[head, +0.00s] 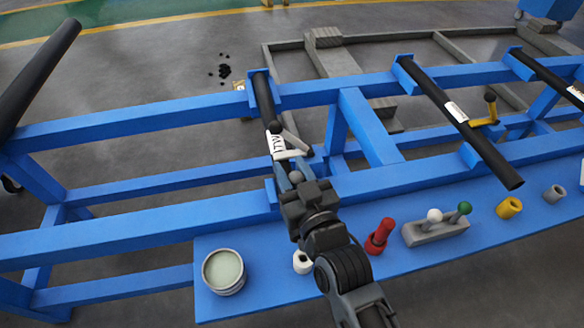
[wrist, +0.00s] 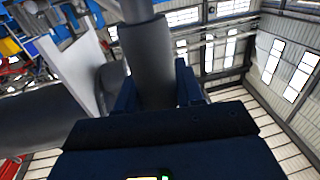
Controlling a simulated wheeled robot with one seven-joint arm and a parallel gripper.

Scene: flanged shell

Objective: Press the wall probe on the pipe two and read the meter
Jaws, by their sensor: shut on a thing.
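A black pipe (head: 263,98) with a white label (head: 277,146) lies across the blue rack in front of my gripper (head: 288,182). Its number cannot be read surely, so I cannot tell whether it is pipe two. In the wrist view my dark blue fingers (wrist: 155,92) are shut around a grey cylinder (wrist: 147,58), which I take to be the wall probe. In the head view the tool's end is by the label; whether it touches the pipe cannot be told. A small lit strip (wrist: 150,178) shows at the wrist view's lower edge, with no readable value.
Other black pipes (head: 455,112) lie on the blue rack (head: 130,232). On the blue shelf stand an open tin (head: 224,272), a red part (head: 380,236), a grey block with white and green knobs (head: 436,232) and a yellow cup (head: 509,208).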

